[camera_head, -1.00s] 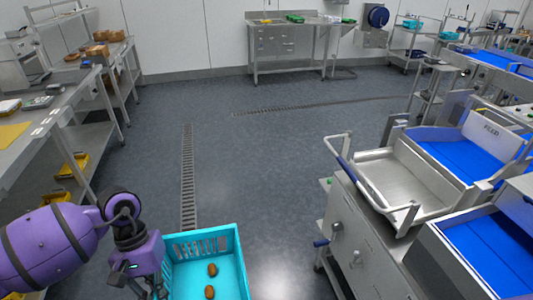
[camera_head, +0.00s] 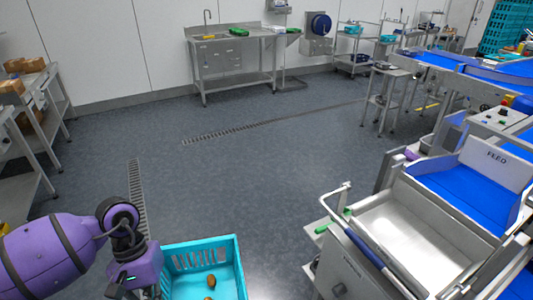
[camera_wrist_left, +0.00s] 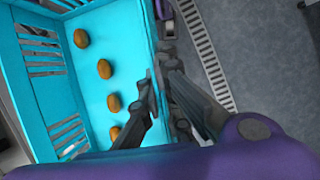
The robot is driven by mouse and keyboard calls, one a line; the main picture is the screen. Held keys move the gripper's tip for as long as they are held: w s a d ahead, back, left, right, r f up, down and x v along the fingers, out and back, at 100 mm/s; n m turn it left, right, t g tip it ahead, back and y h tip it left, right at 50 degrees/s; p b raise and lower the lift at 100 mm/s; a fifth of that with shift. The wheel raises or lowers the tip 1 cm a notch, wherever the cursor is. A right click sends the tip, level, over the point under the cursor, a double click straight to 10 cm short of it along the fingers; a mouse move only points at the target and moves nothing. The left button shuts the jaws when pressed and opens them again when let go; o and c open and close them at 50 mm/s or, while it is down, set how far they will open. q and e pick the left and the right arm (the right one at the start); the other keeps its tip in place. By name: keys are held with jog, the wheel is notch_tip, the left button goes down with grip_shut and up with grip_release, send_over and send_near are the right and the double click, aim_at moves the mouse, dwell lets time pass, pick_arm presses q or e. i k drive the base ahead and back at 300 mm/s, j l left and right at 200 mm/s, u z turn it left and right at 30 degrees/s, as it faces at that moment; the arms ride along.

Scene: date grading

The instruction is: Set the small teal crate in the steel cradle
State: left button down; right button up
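The small teal crate (camera_head: 241,272) is at the bottom of the head view, cut off by the lower edge, with slotted walls and brown dates inside. In the left wrist view the crate (camera_wrist_left: 45,85) holds several dates on its floor. My left gripper (camera_head: 150,291) is at the crate's left side. In the left wrist view its fingers (camera_wrist_left: 158,74) straddle the crate's wall, one inside and one outside, and look closed on it. The steel cradle (camera_head: 400,235), an empty shallow steel tray with a blue-barred rail, is at the right, apart from the crate. My right gripper is not visible.
A blue chute marked FEED (camera_head: 470,185) stands behind the cradle, with blue conveyors beyond. A steel sink bench (camera_head: 235,62) is at the back wall. Shelving with boxes (camera_head: 22,85) is at the left. The floor (camera_head: 260,165) between is clear, crossed by drain grates.

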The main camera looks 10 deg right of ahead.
aim_at(409, 241)
jog(key=i+j+z, duration=0.15)
jog(key=i+z, duration=0.25)
jog(key=i+j+z, duration=0.2)
jog(key=z, duration=0.25)
jog(key=i+j+z, duration=0.2)
jog(key=j+z, duration=0.2)
jog(key=i+j+z, duration=0.2)
jog(key=j+z, duration=0.25)
jog(key=i+j+z, duration=0.1)
jog(key=j+z, duration=0.3)
